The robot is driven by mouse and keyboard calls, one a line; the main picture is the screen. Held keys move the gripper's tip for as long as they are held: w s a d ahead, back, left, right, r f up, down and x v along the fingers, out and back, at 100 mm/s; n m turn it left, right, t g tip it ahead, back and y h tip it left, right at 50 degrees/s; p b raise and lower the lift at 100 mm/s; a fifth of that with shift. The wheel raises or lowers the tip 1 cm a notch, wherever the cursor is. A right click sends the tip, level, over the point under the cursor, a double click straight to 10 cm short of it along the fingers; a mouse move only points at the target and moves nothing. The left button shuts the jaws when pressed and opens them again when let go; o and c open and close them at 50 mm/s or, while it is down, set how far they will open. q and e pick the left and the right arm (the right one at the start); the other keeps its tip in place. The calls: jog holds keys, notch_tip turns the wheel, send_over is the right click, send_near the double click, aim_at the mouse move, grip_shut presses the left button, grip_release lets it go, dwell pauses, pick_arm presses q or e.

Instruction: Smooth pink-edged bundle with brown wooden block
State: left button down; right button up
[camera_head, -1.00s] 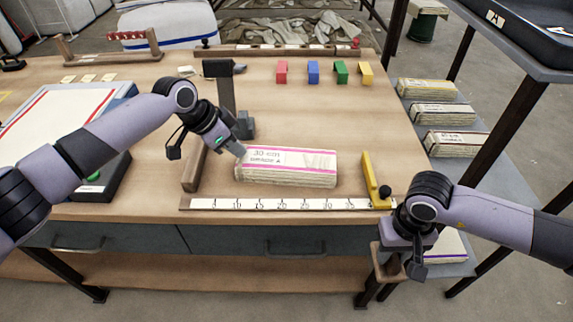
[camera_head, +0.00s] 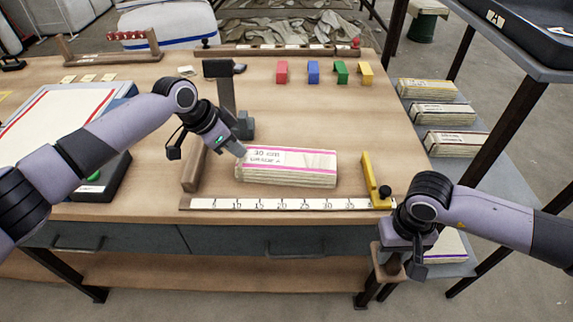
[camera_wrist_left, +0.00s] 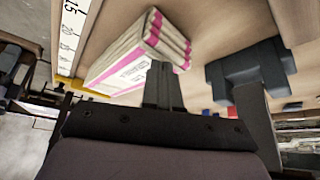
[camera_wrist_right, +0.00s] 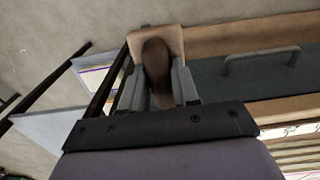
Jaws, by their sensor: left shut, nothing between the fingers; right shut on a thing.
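The pink-edged bundle (camera_head: 287,168) lies flat on the table behind the ruler, with a white "30 cm" label on top. It also shows in the left wrist view (camera_wrist_left: 135,55). My left gripper (camera_head: 241,150) is shut and empty at the bundle's left end; whether it touches the bundle I cannot tell. My right gripper (camera_head: 408,268) is shut on the brown wooden block (camera_head: 387,272), off the table's front right corner. In the right wrist view the block's dark handle (camera_wrist_right: 157,72) sits between the fingers, with its paler wooden base (camera_wrist_right: 168,38) beyond.
A ruler (camera_head: 280,204) runs along the front edge, with a yellow stop (camera_head: 371,180) at its right. A wooden fence (camera_head: 194,168) and a dark post (camera_head: 227,95) stand left of the bundle. Colored clips (camera_head: 313,72) sit behind. Other bundles (camera_head: 452,143) lie on a right-hand shelf.

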pick_arm(q)
jog(key=shift+f, duration=0.4)
pick_arm(e)
jog(key=shift+f, duration=0.2)
pick_arm(q)
jog(key=shift+r, duration=0.1)
